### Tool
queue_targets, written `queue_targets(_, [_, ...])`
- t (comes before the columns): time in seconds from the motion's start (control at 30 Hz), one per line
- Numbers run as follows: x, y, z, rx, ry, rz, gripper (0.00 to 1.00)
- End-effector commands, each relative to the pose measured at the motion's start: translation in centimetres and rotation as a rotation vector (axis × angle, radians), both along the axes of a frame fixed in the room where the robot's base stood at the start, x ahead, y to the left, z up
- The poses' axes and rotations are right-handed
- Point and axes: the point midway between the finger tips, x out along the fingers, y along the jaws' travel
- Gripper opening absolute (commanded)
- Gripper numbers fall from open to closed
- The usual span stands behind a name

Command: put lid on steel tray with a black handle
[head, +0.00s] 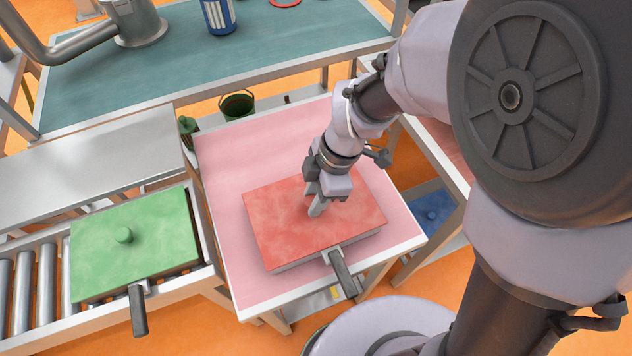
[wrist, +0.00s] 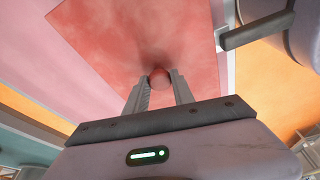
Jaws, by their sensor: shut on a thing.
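A red lid (head: 290,215) lies over a steel tray (head: 300,262) with a black handle (head: 344,273) on the pink-topped table. The lid's edges look roughly in line with the tray's. My gripper (head: 316,208) is over the middle of the lid. In the wrist view my gripper (wrist: 161,84) is shut on the round red knob (wrist: 160,76) of the red lid (wrist: 140,40). The handle (wrist: 256,31) also shows there. I cannot tell whether the lid rests fully on the tray.
A green lid (head: 150,250) with a knob covers another black-handled tray on the roller conveyor (head: 35,285) at left. The pink table (head: 235,150) is clear behind the red lid. A teal bench (head: 180,60) stands at the back, with a green bucket (head: 237,106) below.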

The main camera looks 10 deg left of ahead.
Motion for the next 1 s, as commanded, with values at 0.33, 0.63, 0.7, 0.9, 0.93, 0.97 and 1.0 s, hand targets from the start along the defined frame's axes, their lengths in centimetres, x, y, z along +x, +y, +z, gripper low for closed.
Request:
queue_targets(0.33, [0.01,0.0,0.03,0.0,0.0,0.0,0.55])
queue_targets(0.63, [0.0,-0.01,0.02,0.0,0.0,0.0,0.75])
queue_targets(0.7, [0.0,-0.01,0.02,0.0,0.0,0.0,0.77])
queue_targets(0.9, [0.0,-0.01,0.02,0.0,0.0,0.0,0.77])
queue_targets(0.93, [0.0,0.0,0.04,0.0,0.0,0.0,0.77])
queue_targets(0.97, [0.0,0.0,0.09,0.0,0.0,0.0,0.77])
queue_targets(1.0, [0.0,0.0,0.22,0.0,0.0,0.0,0.77])
